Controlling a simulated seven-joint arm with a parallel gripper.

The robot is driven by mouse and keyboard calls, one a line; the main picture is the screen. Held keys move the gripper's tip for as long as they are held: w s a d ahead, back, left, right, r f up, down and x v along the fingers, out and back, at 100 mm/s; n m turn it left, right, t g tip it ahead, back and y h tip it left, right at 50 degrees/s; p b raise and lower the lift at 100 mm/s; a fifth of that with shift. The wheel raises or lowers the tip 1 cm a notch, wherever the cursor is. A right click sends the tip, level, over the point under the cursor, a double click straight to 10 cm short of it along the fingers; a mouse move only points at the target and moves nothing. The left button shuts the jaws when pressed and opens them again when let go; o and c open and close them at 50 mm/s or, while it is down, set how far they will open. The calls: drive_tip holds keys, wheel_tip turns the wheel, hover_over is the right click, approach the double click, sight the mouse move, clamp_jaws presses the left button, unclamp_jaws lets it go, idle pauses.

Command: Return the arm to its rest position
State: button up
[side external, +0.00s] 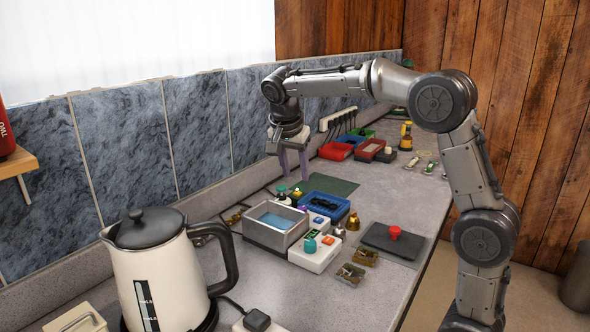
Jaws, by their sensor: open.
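My gripper (293,163) points down above the counter, with its fingers apart and nothing between them. It hangs over or in front of the back part of a green mat (333,186). My arm reaches in from the right, with its elbow raised high and its forearm stretched to the left over the counter. The exact height of the fingertips above the mat is hard to tell from this view.
Below stand a grey metal tub (262,238), a blue tray (338,210), a white button box (315,258) and a dark plate with a red knob (394,233). A kettle (160,270) stands in front. Red bins (336,151) stand behind. Counter right of the mat is clear.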

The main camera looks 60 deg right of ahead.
drive_tip(key=s+a+r+n+t+y, duration=0.1)
drive_tip(key=s+a+r+n+t, duration=0.15)
drive_tip(key=s, duration=0.55)
drive_tip(key=s+a+r+n+t+y, duration=0.1)
drive_tip(key=s+a+r, duration=0.25)
drive_tip(key=s, duration=0.35)
drive_tip(key=s+a+f+n+y, duration=0.2)
drive_tip(key=s+a+f+n, duration=0.5)
drive_tip(key=s+f+n, duration=0.4)
drive_tip(key=shift+s+f+n+t, duration=0.35)
drive_tip(key=shift+n+t, duration=0.1)
drive_tip(key=shift+n, duration=0.3)
